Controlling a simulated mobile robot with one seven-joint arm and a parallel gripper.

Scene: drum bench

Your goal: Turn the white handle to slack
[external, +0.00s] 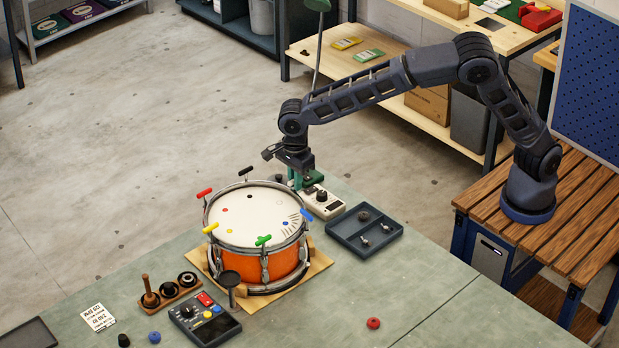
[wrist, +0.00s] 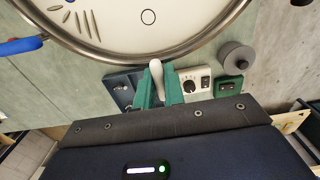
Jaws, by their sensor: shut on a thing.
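The drum (external: 265,268) stands on a wooden board (external: 195,258), with a pale head, an orange shell and coloured handles around its rim. My gripper (external: 297,181) is at the drum's far right rim in the external view, its green fingers pointing down. In the wrist view my gripper (wrist: 157,90) is shut on the white handle (wrist: 156,68), whose rounded end shows between the green fingers, just outside the metal rim. The handle's lower part is hidden by the fingers. In the external view the gripper hides the white handle.
Blue (external: 307,214), green (external: 263,240), yellow (external: 211,228), red (external: 204,193) and black (external: 245,171) handles ring the drum. A white dial box (external: 328,208) and a grey tray (external: 342,232) stand close by. A control box (external: 204,322) sits in front.

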